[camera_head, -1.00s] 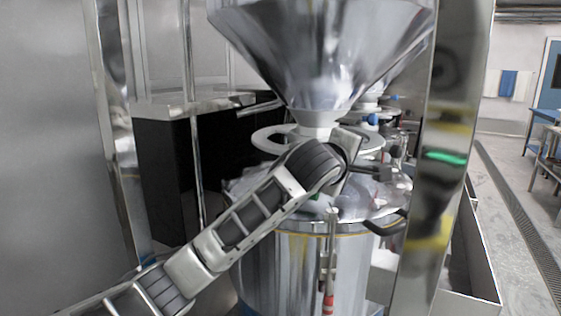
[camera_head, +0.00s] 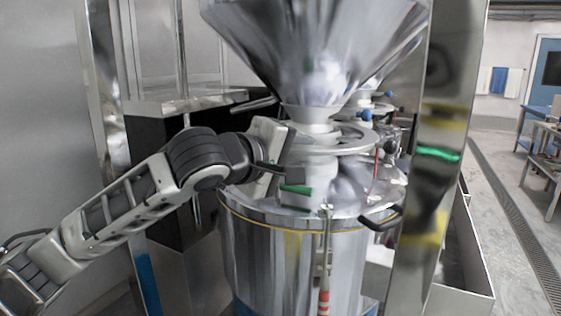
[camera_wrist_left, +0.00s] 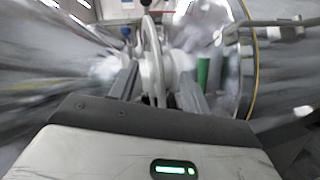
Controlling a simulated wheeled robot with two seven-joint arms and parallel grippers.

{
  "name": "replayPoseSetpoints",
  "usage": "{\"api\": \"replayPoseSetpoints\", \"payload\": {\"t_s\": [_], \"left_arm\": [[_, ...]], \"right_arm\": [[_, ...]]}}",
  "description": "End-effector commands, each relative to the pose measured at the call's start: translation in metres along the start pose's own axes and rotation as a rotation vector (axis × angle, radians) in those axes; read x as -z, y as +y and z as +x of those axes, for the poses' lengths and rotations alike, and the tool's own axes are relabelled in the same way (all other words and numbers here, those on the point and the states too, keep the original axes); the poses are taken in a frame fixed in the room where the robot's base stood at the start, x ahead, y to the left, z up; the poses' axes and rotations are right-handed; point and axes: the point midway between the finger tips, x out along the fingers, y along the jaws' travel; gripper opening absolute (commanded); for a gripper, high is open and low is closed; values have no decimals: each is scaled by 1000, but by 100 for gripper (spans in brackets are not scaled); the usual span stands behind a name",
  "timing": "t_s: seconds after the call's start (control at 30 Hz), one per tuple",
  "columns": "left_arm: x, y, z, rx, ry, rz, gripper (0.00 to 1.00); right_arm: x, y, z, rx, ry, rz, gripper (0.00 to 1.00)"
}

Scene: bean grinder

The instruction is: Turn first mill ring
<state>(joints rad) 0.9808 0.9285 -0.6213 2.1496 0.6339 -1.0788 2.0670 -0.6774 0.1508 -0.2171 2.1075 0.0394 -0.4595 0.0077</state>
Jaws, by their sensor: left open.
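The first mill has a large steel hopper (camera_head: 315,50) over a grey horizontal ring (camera_head: 350,140) and a round steel drum (camera_head: 285,250). My left gripper (camera_head: 298,180) is at the left side of this mill, close to the ring and above the drum lid, and partly overlaps the ring's left part. In the left wrist view the ring (camera_wrist_left: 152,62) stands edge-on between the two open fingers (camera_wrist_left: 158,88). I cannot tell whether either finger touches it. My right gripper is not in view.
A second mill with a similar ring (camera_head: 378,107) stands behind. A shiny steel post (camera_head: 440,150) rises to the right, and a black-sided cabinet (camera_head: 155,150) is at the left. A dark handle (camera_head: 382,220) sticks out from the drum rim. Open floor lies at far right.

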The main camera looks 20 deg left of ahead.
Motion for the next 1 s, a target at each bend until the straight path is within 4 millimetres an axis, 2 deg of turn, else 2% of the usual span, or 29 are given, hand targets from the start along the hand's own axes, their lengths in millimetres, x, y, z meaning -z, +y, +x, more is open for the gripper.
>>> {"api": "replayPoseSetpoints", "payload": {"t_s": [0.1,0.23,0.63,0.67,0.8,0.83,0.9,1.0], "left_arm": [[0,-2,-18,0,0,0,48],[0,-1,-32,0,1,-2,48],[0,0,-38,0,0,-2,48],[0,0,-38,0,0,-2,42],[4,16,-42,-1,0,-2,3],[5,20,-43,0,0,-2,0],[6,23,-44,0,0,-2,0],[1,14,-40,4,-10,11,0]], "right_arm": [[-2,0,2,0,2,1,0],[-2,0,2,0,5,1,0],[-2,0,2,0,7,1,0],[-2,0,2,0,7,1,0],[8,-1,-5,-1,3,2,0],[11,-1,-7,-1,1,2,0],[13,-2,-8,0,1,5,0],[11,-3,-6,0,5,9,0]]}}
